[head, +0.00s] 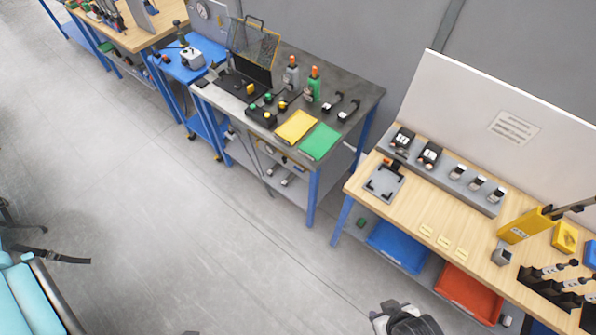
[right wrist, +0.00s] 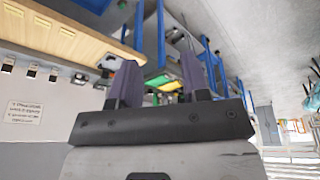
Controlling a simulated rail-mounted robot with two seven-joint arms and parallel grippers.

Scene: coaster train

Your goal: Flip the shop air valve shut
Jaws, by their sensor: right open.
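I cannot pick out the shop air valve with certainty. A round gauge (head: 203,10) sits on a grey panel above the small blue cart at the top left of the head view, but no valve handle is clear there. My right gripper (right wrist: 160,78) is open and empty in the right wrist view, its two dark fingers apart with nothing between them. Part of my right arm shows at the bottom edge of the head view, far from the gauge, with open floor between. My left gripper is not in view.
The blue cart (head: 175,67) stands left of a dark-topped bench (head: 352,80) with yellow and green mats. A wooden bench (head: 400,213) on the right carries switches and a yellow tool. A teal seat (head: 20,300) is at lower left. The grey floor (head: 180,210) between is clear.

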